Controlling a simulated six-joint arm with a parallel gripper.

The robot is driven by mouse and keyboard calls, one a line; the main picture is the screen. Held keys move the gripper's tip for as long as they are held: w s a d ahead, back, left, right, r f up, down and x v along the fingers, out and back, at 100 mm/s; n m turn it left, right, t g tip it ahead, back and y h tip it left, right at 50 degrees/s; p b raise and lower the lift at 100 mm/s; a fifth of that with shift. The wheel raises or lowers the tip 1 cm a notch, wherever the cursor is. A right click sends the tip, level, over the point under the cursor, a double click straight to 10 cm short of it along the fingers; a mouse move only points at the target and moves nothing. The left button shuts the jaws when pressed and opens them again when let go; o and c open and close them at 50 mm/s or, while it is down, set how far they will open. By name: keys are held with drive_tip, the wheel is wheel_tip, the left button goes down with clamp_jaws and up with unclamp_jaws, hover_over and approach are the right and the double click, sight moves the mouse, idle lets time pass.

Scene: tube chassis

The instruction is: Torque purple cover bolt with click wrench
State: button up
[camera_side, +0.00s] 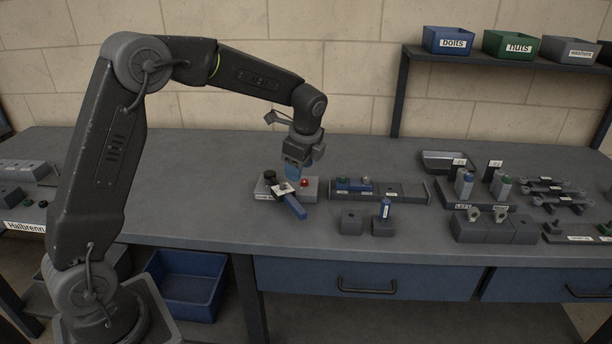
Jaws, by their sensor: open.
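My gripper (293,170) points down over a small grey block (310,190) on the bench. It is open; its fingertips are small and partly merge with the things below. The block carries a black knob (270,175) and a red knob (304,183). A blue bar (295,208) slants across the block's front, just under my gripper, with a pale plate (283,188) at its upper end. I cannot tell if the bar is the click wrench, or if the fingers touch it. I cannot make out a purple cover bolt.
A grey rail (405,190) with blue pieces lies right of the block. Several fixtures and wrenches (548,186) fill the right. The bench's left middle (190,190) is clear.

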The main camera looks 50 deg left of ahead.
drive_tip(key=f+n, duration=0.1)
drive_tip(key=n, duration=0.1)
drive_tip(key=w+f+n+h, duration=0.1)
drive_tip(key=n, duration=0.2)
drive_tip(key=d+f+n+h, duration=0.1)
drive_tip(key=n, duration=0.2)
drive_tip(key=shift+w, duration=0.2)
drive_tip(key=c, duration=0.4)
drive_tip(key=n, duration=0.2)
drive_tip(key=f+n, duration=0.1)
drive_tip(key=shift+w+d+n+h, duration=0.2)
drive_tip(key=shift+w+n+h, duration=0.1)
drive_tip(key=shift+h, duration=0.1)
drive_tip(key=c, duration=0.5)
drive_tip(key=shift+f, duration=3.45)
clamp_jaws()
